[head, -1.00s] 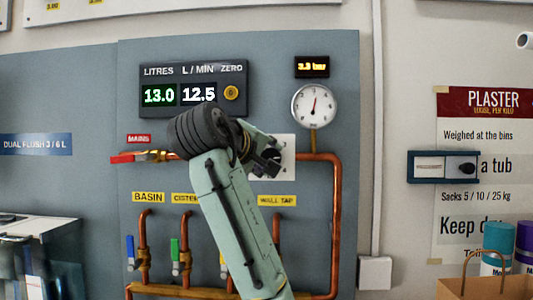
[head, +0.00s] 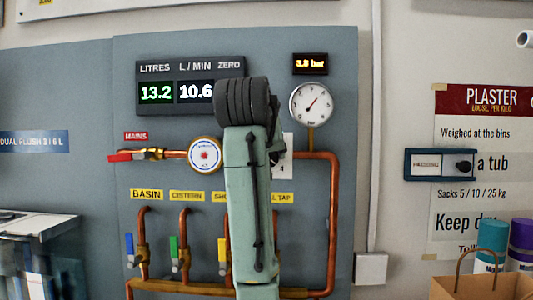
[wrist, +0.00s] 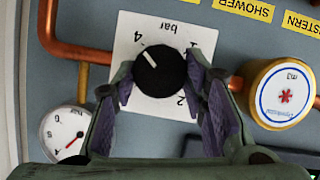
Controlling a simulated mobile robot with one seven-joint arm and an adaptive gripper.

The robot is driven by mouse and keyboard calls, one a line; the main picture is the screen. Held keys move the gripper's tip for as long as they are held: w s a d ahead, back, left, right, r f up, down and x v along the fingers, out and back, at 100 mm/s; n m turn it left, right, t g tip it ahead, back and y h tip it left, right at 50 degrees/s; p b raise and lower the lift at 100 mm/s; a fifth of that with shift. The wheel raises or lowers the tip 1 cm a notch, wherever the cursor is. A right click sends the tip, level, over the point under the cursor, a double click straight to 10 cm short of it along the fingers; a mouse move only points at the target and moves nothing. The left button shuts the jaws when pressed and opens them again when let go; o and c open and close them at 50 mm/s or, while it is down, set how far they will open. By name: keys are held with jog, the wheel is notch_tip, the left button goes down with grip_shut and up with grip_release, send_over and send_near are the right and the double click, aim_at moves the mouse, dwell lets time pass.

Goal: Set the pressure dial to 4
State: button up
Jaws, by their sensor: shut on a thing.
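The pressure dial (wrist: 160,72) is a round black knob on a white plate (wrist: 127,32) in the wrist view. Its white mark points up-left, roughly at the 4 printed there. My gripper (wrist: 160,80) has a finger on each side of the knob and is shut on it. In the head view my arm hides the knob; only the right part of the plate (head: 288,158) shows, with a 4 on it. The orange display (head: 310,64) reads 3.8 bar. The round pressure gauge (head: 311,103) below it has its needle up-right.
A brass flow meter (head: 205,154) sits on the copper pipe left of my arm, and beside my right finger in the wrist view (wrist: 284,95). A red-handled valve (head: 127,157) is at the left.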

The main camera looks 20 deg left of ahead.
jog(key=shift+f+m, duration=0.15)
jog(key=shift+m, duration=0.15)
dwell(0.4)
jog(key=o, duration=1.1)
jog(key=shift+o, duration=0.2)
jog(key=v, duration=1.2)
jog(key=shift+d, duration=0.25)
